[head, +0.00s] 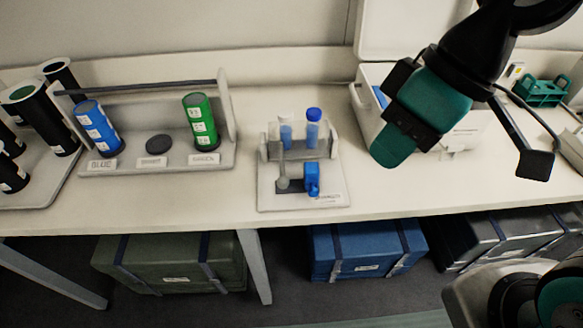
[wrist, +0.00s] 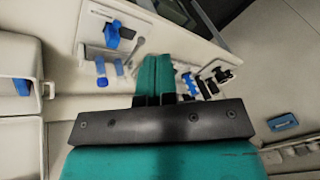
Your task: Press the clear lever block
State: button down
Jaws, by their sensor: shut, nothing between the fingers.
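A small pale fixture (head: 335,197) stands on the bench near the middle of the head view. A grey lever with a round knob (head: 283,184) and a blue block (head: 312,180) are at its front; I cannot tell which part is the clear lever block. Two blue tubes (head: 313,130) stand upright behind them. In the wrist view, the blue block (wrist: 112,34) and grey lever knob (wrist: 140,42) show beyond my fingers, up and to the left. My gripper (head: 391,148) is shut and empty, raised over the bench to the right of the fixture and apart from it.
A white box (head: 375,125) stands close behind my gripper. At left, a rack (head: 228,120) holds a blue cylinder (head: 98,128) and a green cylinder (head: 201,122). A teal rack (head: 543,91) stands far right. Bare bench (head: 400,190) lies right of the fixture.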

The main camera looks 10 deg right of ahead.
aim_at(287, 179)
jog(key=w+a+f+n, duration=0.2)
jog(key=w+f+n, duration=0.1)
jog(key=w, duration=0.3)
jog(key=w+a+f+n+p, duration=0.1)
jog(key=w+a+f+n, duration=0.1)
jog(key=w+f+n, duration=0.2)
jog(key=shift+w+n+t+y, duration=0.3)
jog(key=shift+w+n+t, duration=0.1)
jog(key=shift+w+n, duration=0.7)
jog(key=shift+a, duration=0.1)
jog(key=p+x, duration=0.4)
jog(key=x, duration=1)
jog(key=shift+f, duration=0.1)
